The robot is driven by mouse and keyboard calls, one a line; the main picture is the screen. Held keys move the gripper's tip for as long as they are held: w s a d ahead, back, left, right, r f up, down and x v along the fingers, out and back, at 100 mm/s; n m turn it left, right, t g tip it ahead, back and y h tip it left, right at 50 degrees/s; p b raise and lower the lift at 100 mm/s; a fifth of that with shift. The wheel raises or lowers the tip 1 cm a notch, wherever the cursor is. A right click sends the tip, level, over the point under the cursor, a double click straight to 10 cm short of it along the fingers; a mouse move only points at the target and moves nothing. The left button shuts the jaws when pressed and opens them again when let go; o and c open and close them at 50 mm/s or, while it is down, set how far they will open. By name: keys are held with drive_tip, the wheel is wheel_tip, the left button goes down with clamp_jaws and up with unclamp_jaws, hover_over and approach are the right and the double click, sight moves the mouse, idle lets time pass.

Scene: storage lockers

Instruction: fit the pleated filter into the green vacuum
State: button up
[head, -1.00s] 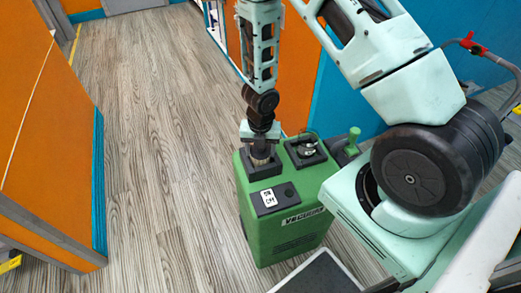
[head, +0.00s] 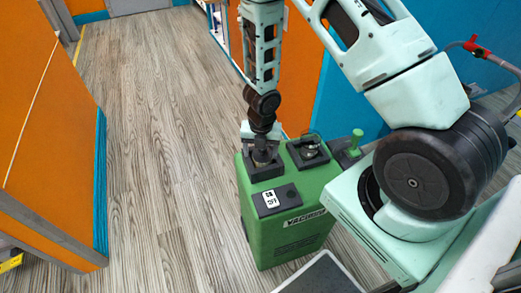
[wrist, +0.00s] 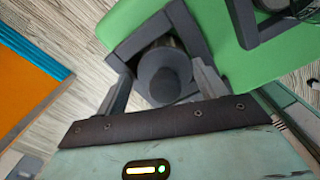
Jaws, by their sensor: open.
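The pleated filter (wrist: 172,62) is a grey cylinder with a dark round knob in the wrist view. It sits upright inside the left socket (head: 264,173), whose dark frame surrounds it. How deep it sits is hard to tell. My gripper (head: 263,148) points down right over this socket. In the wrist view its fingers are open, one on each side of the filter, with gaps between. The filter is mostly hidden in the head view.
The right socket (head: 308,153) holds a metal part with a wire handle. A green-knobbed post (head: 355,140) stands behind right. An orange partition (head: 50,140) is left; the wooden floor (head: 150,130) between is clear.

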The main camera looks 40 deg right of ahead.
wheel_tip(320, 180, up, 18)
drive_tip(key=p, duration=1.5)
drive_tip(key=shift+s+f+p, duration=0.15)
drive_tip(key=shift+f+p, duration=0.1)
drive_tip(key=shift+p, duration=0.1)
drive_tip(key=a+r+m+t, duration=0.1)
drive_tip(key=a+r+m, duration=0.4)
drive_tip(key=r, duration=0.4)
drive_tip(key=s+a+r+m, duration=0.8)
drive_tip(key=s+r+m, duration=0.1)
drive_tip(key=r, duration=0.3)
drive_tip(key=shift+s+a+r+m+h, duration=0.15)
drive_tip(key=shift+s+a+m+h, duration=0.15)
drive_tip(key=shift+s+a+m, duration=0.15)
drive_tip(key=s+a+r+m, duration=0.1)
drive_tip(key=s, duration=0.2)
drive_tip(key=s+a+r+m, duration=0.1)
drive_tip(key=s+r+m, duration=0.1)
drive_tip(key=s, duration=0.1)
drive_tip(key=s+a+r+m+g+y, duration=0.1)
drive_tip(key=s+a+m, duration=0.1)
drive_tip(key=s, duration=0.2)
drive_tip(key=shift+r+m, duration=0.25)
drive_tip(key=shift+r, duration=0.1)
drive_tip(key=shift+c, duration=0.3)
